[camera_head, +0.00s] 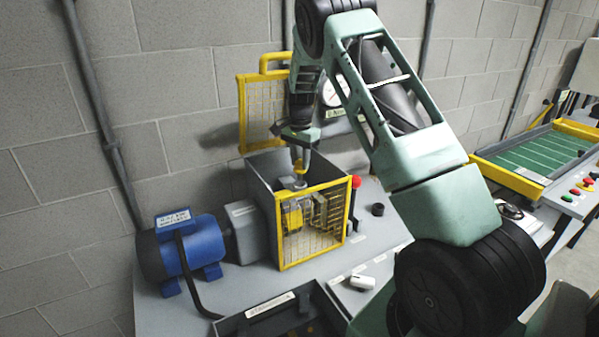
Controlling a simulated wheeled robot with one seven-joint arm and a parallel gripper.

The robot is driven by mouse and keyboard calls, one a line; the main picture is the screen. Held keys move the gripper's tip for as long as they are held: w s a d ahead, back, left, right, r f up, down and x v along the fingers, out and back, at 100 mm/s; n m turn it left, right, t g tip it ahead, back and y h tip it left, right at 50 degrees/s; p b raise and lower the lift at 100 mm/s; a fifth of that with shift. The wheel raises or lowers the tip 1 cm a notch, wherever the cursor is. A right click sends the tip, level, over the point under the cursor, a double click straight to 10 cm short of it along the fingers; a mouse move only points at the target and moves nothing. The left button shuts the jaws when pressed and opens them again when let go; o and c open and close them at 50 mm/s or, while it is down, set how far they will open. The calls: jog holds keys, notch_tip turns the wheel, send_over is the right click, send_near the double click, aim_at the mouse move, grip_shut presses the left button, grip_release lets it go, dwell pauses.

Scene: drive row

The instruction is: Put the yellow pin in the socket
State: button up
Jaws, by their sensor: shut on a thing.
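My gripper (303,158) points down over the open top of a grey box with a yellow mesh front, at the middle of the view. It is shut on the yellow pin (300,167), of which a small yellow part shows at the fingertips. The pin is roughly upright at the height of the box's rim. A small grey round part (300,184) shows just below it; I cannot tell whether this is the socket or whether the pin touches it. The inside of the box is partly hidden by its front and walls.
The grey box (262,187) stands on a grey bench, with a raised yellow mesh guard (257,112) behind it. A blue motor (180,248) is at left. A red-knobbed lever (356,183) and black knob (378,209) are at right. A dark tray (262,321) lies in front.

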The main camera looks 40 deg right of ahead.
aim_at(300, 171)
jog(key=shift+f+p, duration=0.65)
jog(key=shift+f, duration=1.55)
jog(key=shift+f, duration=0.15)
jog(key=o, duration=1.1)
jog(key=shift+c, duration=0.2)
